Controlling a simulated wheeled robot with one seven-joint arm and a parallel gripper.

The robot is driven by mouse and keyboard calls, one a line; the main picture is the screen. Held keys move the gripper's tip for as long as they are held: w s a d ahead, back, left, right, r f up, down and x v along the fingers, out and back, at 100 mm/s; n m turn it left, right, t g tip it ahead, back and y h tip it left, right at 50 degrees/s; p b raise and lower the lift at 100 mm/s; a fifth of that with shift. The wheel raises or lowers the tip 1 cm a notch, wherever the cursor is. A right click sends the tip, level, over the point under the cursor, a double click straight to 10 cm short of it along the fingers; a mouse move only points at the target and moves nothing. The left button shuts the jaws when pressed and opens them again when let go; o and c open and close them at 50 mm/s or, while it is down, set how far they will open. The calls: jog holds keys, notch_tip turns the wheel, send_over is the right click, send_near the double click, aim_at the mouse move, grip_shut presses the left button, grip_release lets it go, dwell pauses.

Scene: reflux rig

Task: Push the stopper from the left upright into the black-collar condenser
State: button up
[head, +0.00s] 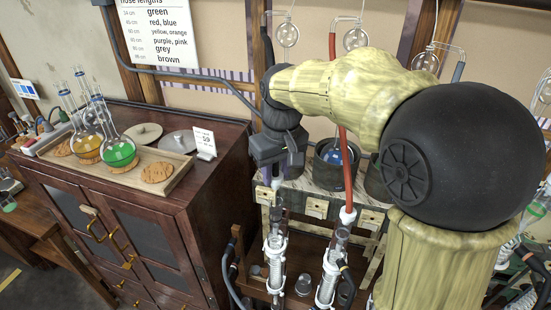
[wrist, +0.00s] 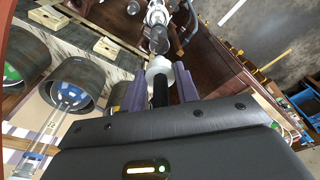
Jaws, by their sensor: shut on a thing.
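My gripper (head: 277,168) points down and is shut on a white stopper with a black stem. In the wrist view the black stem sits between my purple fingers (wrist: 160,93), and the white stopper (wrist: 158,66) sticks out beyond them. The stopper (head: 276,184) is just above the open glass top of the left condenser (head: 274,250); a small gap seems to lie between them. That condenser also shows in the wrist view (wrist: 156,16), its mouth close beyond the stopper. I cannot make out its collar colour clearly.
A second condenser (head: 328,278) stands to the right, with a white stopper on a red hose (head: 333,45) at its top. Dark heating pots (head: 325,155) stand behind. A wooden cabinet (head: 165,195) on the left bears a tray (head: 182,178) with flasks.

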aim_at(277, 182)
jog(key=shift+w, duration=0.15)
jog(key=shift+a, duration=0.1)
jog(key=shift+s+r, duration=0.1)
jog(key=shift+s, duration=0.1)
jog(key=shift+f+b, duration=1.7)
jog(key=shift+f, duration=0.2)
jog(key=shift+s, duration=0.1)
jog(key=shift+f, duration=0.5)
jog(key=shift+f+b, duration=0.55)
dwell(0.3)
